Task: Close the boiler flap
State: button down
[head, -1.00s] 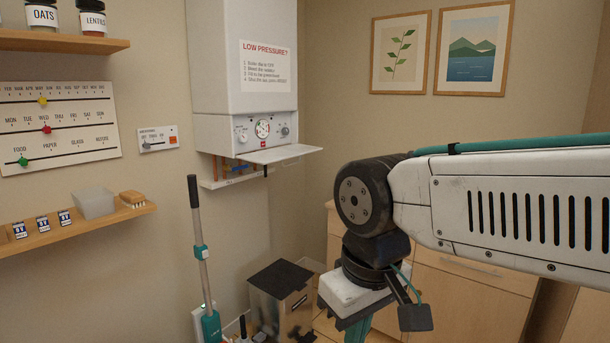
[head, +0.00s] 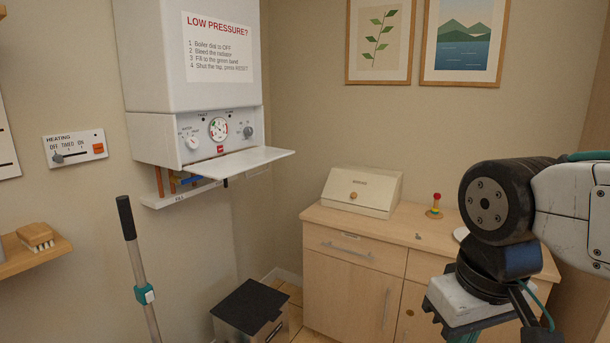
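The boiler (head: 188,55) is a white box on the wall at the upper left, with a "LOW PRESSURE?" notice on its front. Its flap (head: 240,162) is a white panel hanging open, sticking out almost level below the control panel. The control panel (head: 172,143) is exposed, with knobs and a round gauge. My arm's wrist is at the right, well apart from the flap. My gripper's fingers are not visible; the arm's end runs off the bottom edge.
A wooden cabinet (head: 345,240) with a cream bread box (head: 362,192) stands right of the boiler. A dark-lidded bin (head: 250,306) is on the floor below. A long-handled tool (head: 137,265) stands at the left. A heating switch panel (head: 75,148) is on the left wall.

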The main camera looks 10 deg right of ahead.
aim_at(220, 169)
jog(key=z, duration=0.15)
jog(key=i, duration=0.7)
jog(key=u, duration=0.6)
jog(key=i, duration=0.45)
jog(key=u, duration=0.45)
